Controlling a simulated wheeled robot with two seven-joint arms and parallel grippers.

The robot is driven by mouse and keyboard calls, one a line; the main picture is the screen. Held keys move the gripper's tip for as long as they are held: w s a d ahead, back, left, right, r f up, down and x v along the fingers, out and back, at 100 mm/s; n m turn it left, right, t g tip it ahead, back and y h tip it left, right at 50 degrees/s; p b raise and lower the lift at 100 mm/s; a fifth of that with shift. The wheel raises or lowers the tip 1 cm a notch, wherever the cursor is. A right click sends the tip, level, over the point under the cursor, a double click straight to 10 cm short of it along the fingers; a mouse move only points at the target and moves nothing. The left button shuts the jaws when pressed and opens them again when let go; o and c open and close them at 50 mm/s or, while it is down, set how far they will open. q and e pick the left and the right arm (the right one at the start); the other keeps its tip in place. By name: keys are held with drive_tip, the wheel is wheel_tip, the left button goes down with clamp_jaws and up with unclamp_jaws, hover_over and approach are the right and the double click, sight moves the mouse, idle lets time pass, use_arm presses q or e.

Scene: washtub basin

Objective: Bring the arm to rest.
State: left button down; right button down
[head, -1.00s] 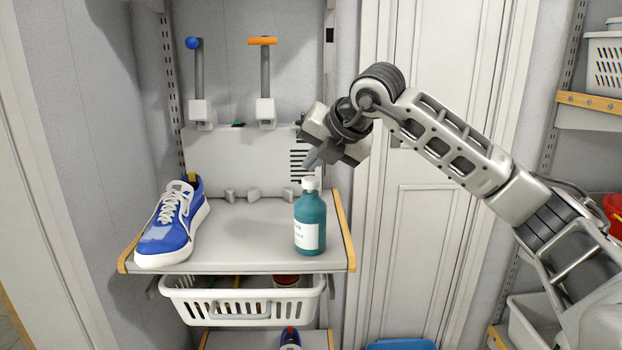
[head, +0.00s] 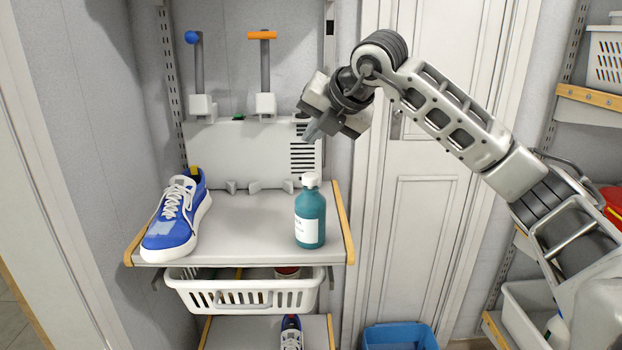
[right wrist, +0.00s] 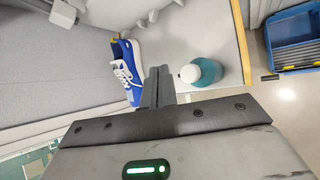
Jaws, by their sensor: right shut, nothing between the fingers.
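My right arm reaches in from the right in the head view. My right gripper (head: 312,132) is above and behind the teal bottle, in front of the grey panel. Its fingers are shut and empty, and they also show closed together in the right wrist view (right wrist: 158,75). The teal bottle (head: 310,222) with a white cap stands upright on the shelf (head: 250,215), apart from the gripper. It also shows in the right wrist view (right wrist: 205,73), to the right of the fingers. My left gripper is not in view.
A blue and white shoe (head: 177,215) sits at the shelf's left. Two levers, one blue-knobbed (head: 192,38) and one orange-handled (head: 262,36), stand above the panel. A white basket (head: 245,293) hangs below. A blue bin (head: 400,336) is on the floor. A door (head: 425,200) is behind my arm.

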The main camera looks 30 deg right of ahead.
drive_tip(key=s+a+f+g+y, duration=0.1)
drive_tip(key=s+a+f+y, duration=0.25)
drive_tip(key=a+y, duration=0.4)
drive_tip(key=s+a+f+n+g+y, duration=0.1)
drive_tip(key=s+a+f+y, duration=0.25)
drive_tip(key=a, duration=0.75)
drive_tip(key=s+a+f+g+y, duration=0.1)
drive_tip(key=s+a+f+y, duration=0.1)
drive_tip(key=a+f+y, duration=0.6)
drive_tip(key=s+d+f+m+t+h, duration=0.2)
drive_tip(key=f+m+t+h, duration=0.35)
drive_tip(key=m, duration=0.45)
drive_tip(key=s+d+f+m+t+h, duration=0.15)
drive_tip(key=f+m+t+h, duration=0.4)
drive_tip(key=m, duration=0.55)
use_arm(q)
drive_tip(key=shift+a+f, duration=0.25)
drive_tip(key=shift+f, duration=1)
use_arm(e)
drive_tip(key=s+d+f+m+g+h, duration=0.2)
drive_tip(key=s+f+m+g+h, duration=0.3)
drive_tip(key=s+f, duration=0.7)
drive_tip(key=shift+s+d+f+m+g, duration=0.2)
drive_tip(key=shift+f+m+g, duration=0.2)
drive_tip(key=shift+f+g, duration=0.35)
